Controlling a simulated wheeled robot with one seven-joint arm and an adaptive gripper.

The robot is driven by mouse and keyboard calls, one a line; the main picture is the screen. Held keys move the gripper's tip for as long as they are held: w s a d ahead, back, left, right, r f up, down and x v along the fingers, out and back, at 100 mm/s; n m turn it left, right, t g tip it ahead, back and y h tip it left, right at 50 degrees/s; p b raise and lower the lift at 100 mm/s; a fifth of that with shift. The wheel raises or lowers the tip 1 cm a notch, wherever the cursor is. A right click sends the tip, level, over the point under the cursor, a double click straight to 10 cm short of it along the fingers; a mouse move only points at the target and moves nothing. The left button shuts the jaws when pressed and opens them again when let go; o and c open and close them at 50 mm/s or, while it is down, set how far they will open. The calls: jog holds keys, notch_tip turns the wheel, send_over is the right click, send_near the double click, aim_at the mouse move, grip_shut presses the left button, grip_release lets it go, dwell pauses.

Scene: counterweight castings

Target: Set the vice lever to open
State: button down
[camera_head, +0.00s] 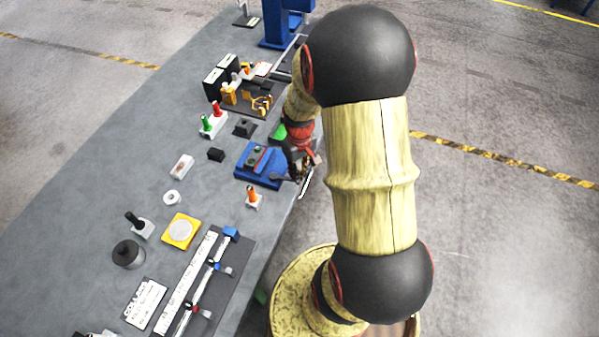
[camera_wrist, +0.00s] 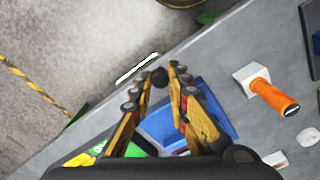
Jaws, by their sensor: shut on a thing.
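The blue vice (camera_head: 245,173) sits near the table's right edge in the head view, with grey and red parts on top. In the wrist view its blue body (camera_wrist: 216,106) lies behind and between my fingers. My gripper (camera_head: 302,170) is at the vice's right side, by the table edge. In the wrist view my gripper (camera_wrist: 160,80) has its fingertips closed around a dark round knob (camera_wrist: 160,77), which looks like the end of the vice lever. The lever's shaft and its join to the vice are mostly hidden by my fingers.
An orange-handled piece on a white base (camera_head: 252,198) stands close in front of the vice; it also shows in the wrist view (camera_wrist: 270,92). A green object (camera_head: 278,133) is just behind. Free floor lies beyond the table edge.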

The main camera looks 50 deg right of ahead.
jog(key=w+d+n, duration=0.1)
jog(key=n, duration=0.1)
jog(key=w+d+n, duration=0.1)
jog(key=shift+d+n+p, duration=0.1)
jog(key=shift+n+p, duration=0.2)
jog(key=shift+n, duration=0.1)
jog(key=w+n, duration=0.1)
jog(key=w+d+n, duration=0.1)
jog(key=n, duration=0.1)
jog(key=w+n, duration=0.1)
jog(key=shift+d+n+p, duration=0.25)
jog(key=shift+n+p, duration=0.05)
jog(key=w+n, duration=0.3)
jog(key=shift+d+n, duration=0.15)
jog(key=shift+n, duration=0.15)
jog(key=shift+w+a+n+p, duration=0.2)
jog(key=shift+w+n, duration=0.5)
jog(key=shift+n, duration=0.3)
jog(key=shift+w+a+n+p, duration=0.15)
jog(key=shift+w+n, duration=0.55)
jog(key=shift+n, duration=0.3)
jog(key=c, duration=1.7)
grip_release()
jog(key=shift+r, duration=0.1)
notch_tip(320, 180, up, 12)
jog(key=shift+f, duration=0.1)
